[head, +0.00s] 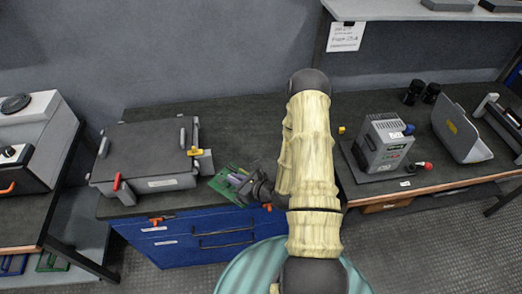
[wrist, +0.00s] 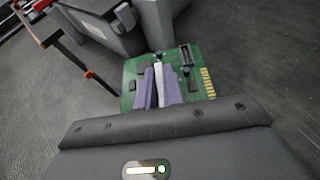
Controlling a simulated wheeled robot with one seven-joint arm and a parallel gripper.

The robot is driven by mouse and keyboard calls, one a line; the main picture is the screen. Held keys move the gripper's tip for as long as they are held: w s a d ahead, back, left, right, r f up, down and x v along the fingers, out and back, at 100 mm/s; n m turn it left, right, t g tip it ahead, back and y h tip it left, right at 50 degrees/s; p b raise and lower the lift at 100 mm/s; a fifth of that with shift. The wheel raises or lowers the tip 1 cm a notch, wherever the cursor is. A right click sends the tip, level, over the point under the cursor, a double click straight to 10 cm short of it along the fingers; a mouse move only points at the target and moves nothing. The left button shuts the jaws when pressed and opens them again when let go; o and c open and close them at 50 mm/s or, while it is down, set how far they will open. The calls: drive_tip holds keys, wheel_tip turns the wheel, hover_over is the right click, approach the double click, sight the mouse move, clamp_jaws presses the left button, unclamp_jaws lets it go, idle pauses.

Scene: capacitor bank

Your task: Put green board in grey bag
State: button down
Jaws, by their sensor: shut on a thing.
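The green board (head: 219,186) is at the front edge of the left bench, just right of the grey case. In the wrist view, the green board (wrist: 198,62) shows dark chips, a black connector and gold edge contacts. My gripper (head: 240,179) is shut on it; the purple-grey fingers (wrist: 158,84) close around a pale strip at the board's middle. I cannot tell whether the board touches the bench. A grey, wedge-shaped item with a yellow label (head: 462,138), seemingly the grey bag, stands on the right bench, well away from the board. Its inside is hidden.
A grey case (head: 150,158) with red and yellow latches stands beside the board; it also fills the upper wrist view (wrist: 125,28). A grey instrument (head: 383,145) and two black cylinders (head: 422,93) stand on the right bench. A shelf (head: 400,11) overhangs it.

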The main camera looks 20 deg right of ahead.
drive_tip(key=w+d+b, duration=0.2)
drive_tip(key=d, duration=0.1)
drive_tip(key=w+d+m+h+b, duration=0.1)
drive_tip(key=w+d+b, duration=0.1)
drive_tip(key=w+d, duration=0.1)
drive_tip(key=w+d+m+t+h+b, duration=0.1)
drive_tip(key=w+d+b, duration=0.1)
drive_tip(key=d, duration=0.2)
drive_tip(key=shift+w+d+r, duration=0.1)
drive_tip(key=shift+w+d, duration=0.1)
drive_tip(key=w+d+r+m+h+b, duration=0.2)
drive_tip(key=w+d+r+h+b, duration=0.1)
drive_tip(key=d, duration=0.6)
drive_tip(key=shift+w+d+r+m+t+b, duration=0.25)
drive_tip(key=shift+r+b, duration=0.2)
drive_tip(key=shift+r, duration=0.25)
drive_tip(key=shift+a, duration=0.1)
hover_over(272, 153)
drive_tip(key=shift+s+f, duration=0.1)
drive_tip(key=shift+f, duration=2.8)
drive_tip(key=shift+f, duration=2.1)
